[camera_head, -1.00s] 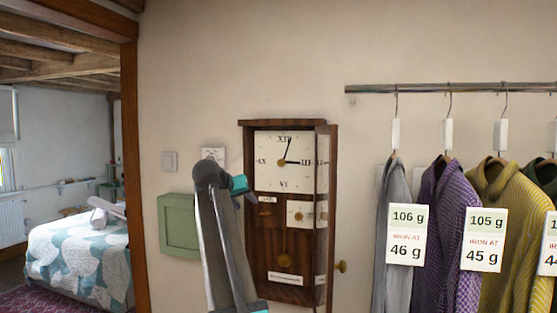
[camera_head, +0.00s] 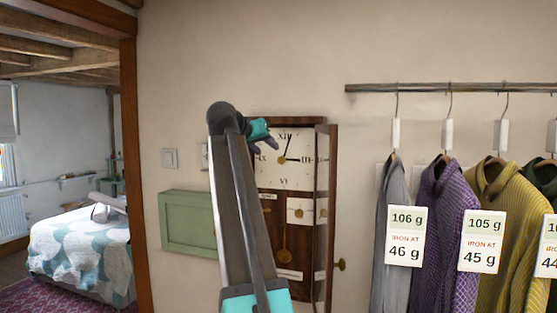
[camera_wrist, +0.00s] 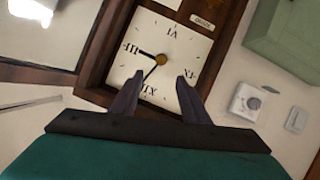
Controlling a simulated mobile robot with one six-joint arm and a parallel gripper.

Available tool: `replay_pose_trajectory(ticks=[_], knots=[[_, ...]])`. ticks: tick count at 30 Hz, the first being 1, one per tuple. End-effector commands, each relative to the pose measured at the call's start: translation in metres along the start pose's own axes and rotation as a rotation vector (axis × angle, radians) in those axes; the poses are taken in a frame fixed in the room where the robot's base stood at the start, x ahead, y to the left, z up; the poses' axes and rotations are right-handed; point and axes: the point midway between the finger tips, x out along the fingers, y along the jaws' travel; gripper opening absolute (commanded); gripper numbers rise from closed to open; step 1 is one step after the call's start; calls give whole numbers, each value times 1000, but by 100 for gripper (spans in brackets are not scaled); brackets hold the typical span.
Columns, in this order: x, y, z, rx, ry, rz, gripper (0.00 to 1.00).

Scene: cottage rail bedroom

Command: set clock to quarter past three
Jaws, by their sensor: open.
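The wall clock (camera_head: 270,185) has a dark wooden case and a white dial (camera_head: 300,175) with Roman numerals. Its short hand points at about III and its long hand just past XII. The dial (camera_wrist: 185,48) appears upside down in the wrist view, with both hands joined at a brass hub (camera_wrist: 161,60). My gripper (camera_head: 272,142) is at the dial's upper left in the head view and hides part of it. In the wrist view my gripper (camera_wrist: 160,77) is open, its fingertips over the XII side of the dial, with nothing between them. Contact cannot be told.
A glazed door panel with a brass knob (camera_head: 340,265) stands open at the clock's right. A green box (camera_head: 185,222) is on the wall at left, below a switch (camera_head: 169,158). Tagged clothes hang from a rail (camera_head: 450,88) at right.

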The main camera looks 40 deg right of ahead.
Motion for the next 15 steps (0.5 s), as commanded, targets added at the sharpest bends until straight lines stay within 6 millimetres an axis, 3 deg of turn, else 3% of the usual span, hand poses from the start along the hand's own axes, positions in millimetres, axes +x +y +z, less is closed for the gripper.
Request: replay_pose_trajectory(ticks=[8,15], knots=[[22,0,-1,-1,-1,1,42],[54,1,-2,0,-2,0,42]])
